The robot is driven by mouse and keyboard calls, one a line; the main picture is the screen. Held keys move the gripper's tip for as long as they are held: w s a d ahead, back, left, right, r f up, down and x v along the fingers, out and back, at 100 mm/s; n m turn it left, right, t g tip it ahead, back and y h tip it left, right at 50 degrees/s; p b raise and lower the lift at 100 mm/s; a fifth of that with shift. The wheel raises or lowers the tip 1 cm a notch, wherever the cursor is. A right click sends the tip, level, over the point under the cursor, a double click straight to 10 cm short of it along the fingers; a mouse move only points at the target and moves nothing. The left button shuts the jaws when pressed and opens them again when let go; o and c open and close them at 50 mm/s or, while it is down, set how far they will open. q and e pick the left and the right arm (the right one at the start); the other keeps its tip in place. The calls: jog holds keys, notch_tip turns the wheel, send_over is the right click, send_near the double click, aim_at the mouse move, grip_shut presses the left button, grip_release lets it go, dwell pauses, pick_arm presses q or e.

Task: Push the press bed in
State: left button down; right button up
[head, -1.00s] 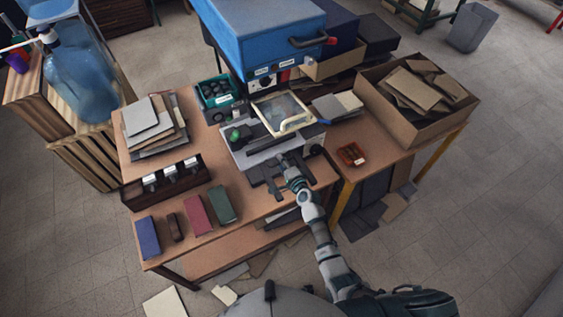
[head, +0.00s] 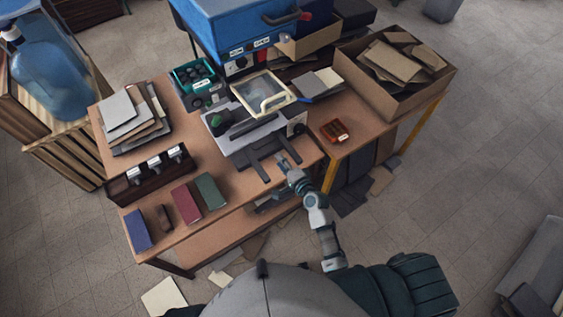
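The press bed (head: 238,142) is a light grey plate on the wooden table, at the foot of the blue press (head: 233,32). Dark bars lie across it, and a dark forked handle (head: 262,165) sticks out at its front. A clear framed panel (head: 252,92) with a cream handle stands tilted behind it. My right gripper (head: 284,160) is at the right side of the dark handle, very close to it; I cannot tell whether they touch. Its fingers are too small to tell open from shut. My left gripper is out of view.
A slotted holder (head: 130,189) and several coloured covers (head: 186,205) lie at front left. Grey boards (head: 125,122) are stacked behind them. Scraps lie on the floor.

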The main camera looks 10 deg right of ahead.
jog(key=v, duration=0.7)
jog(key=b+x, duration=0.1)
jog(key=x, duration=1.6)
jog(key=shift+w+a, duration=0.15)
jog(key=shift+w, duration=0.1)
jog(key=shift+r, duration=0.1)
grip_shut()
